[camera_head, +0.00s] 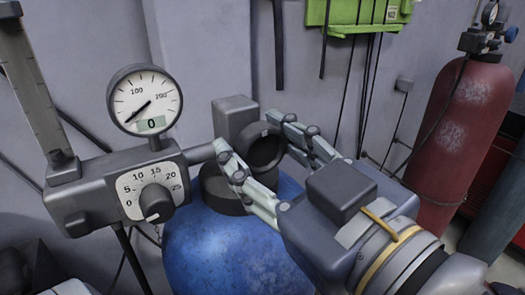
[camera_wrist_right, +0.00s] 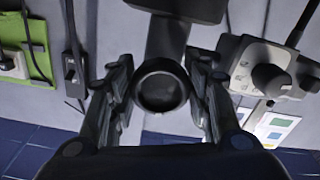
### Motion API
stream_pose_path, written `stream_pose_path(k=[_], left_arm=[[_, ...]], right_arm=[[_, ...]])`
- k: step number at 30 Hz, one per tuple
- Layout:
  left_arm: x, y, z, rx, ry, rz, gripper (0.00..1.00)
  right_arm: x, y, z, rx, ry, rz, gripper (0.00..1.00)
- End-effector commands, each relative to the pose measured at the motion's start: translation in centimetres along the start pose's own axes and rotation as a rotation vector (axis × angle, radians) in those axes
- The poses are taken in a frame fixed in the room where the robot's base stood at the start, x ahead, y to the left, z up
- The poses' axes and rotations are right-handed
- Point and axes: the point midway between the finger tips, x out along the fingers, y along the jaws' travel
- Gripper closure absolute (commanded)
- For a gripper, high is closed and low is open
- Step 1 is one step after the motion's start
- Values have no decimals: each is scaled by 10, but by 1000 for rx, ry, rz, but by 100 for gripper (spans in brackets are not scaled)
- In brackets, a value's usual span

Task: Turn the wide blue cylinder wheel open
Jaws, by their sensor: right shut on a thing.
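The wide blue cylinder (camera_head: 235,248) stands upright in the lower middle of the head view, with dark valve fittings on top. Its dark round wheel (camera_head: 265,152) faces my right gripper (camera_head: 256,135) and also shows in the middle of the right wrist view (camera_wrist_right: 162,91). My right gripper reaches in from the lower right with one finger on each side of the wheel, and it is shut on it. My left gripper is not in view.
A regulator box with a dial knob (camera_head: 157,203) and a round gauge (camera_head: 145,101) reading near zero stands just left of the wheel. A red cylinder (camera_head: 455,140) stands at the right. A green panel (camera_head: 345,14) with hanging cables is on the wall behind.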

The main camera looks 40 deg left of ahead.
Motion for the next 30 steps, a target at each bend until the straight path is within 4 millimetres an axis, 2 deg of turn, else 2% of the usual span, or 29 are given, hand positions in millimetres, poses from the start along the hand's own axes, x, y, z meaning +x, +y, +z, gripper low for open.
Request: stream_pose_path(k=[30], left_arm=[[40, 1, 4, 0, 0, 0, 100]], right_arm=[[0, 4, -1, -939, 2, 5, 79]])
